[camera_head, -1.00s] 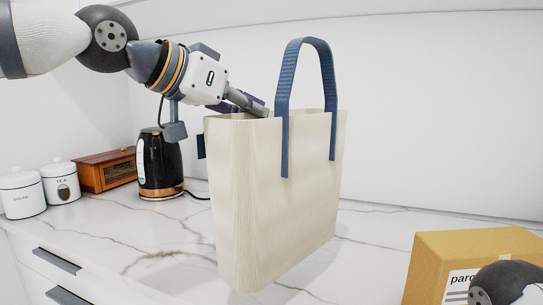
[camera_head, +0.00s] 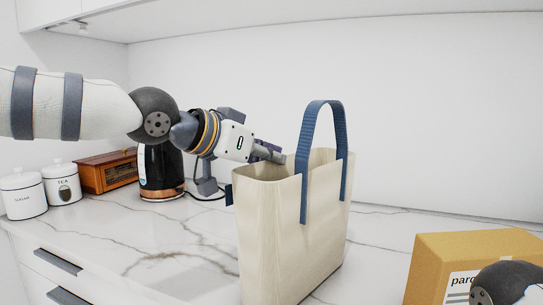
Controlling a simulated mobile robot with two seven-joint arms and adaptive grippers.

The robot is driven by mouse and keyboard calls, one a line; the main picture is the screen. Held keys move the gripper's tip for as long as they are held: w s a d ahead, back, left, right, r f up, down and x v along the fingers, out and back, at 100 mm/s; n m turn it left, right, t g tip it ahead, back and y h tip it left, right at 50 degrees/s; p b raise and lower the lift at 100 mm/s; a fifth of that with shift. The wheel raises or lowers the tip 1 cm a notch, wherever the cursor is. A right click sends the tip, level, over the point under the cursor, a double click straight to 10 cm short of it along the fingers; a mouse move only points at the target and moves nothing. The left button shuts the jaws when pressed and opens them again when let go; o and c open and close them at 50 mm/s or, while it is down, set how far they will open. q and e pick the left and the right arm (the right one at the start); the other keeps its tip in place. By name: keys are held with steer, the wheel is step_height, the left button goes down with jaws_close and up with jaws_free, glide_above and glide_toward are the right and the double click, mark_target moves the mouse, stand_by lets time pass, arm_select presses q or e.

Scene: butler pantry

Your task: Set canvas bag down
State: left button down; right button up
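The cream canvas bag (camera_head: 285,235) with a blue strap handle (camera_head: 311,135) stands upright in the middle of the view, over the marble counter. Its lower end runs out of the bottom of the picture, so I cannot tell whether it touches the counter. My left gripper (camera_head: 274,152) reaches in from the left to the bag's open top and is shut on its upper edge; the bag moves with it. The exact grip is partly hidden. My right gripper is not visible; only part of my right arm shows at the lower right corner.
A cardboard parcel box (camera_head: 470,258) stands at the right. A black kettle (camera_head: 158,170), a wooden radio (camera_head: 105,172) and two white canisters (camera_head: 62,184) (camera_head: 22,196) stand at the left. The marble counter (camera_head: 150,240) is clear left of the bag.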

arm_select(q)
steer(key=c, duration=1.8)
jaws_free()
steer(key=shift+s+a+r, duration=0.1)
steer(key=shift+s+r, duration=0.05)
steer(key=v, duration=1.1)
steer(key=shift+s+a+r, duration=0.15)
steer(key=shift+s, duration=0.05)
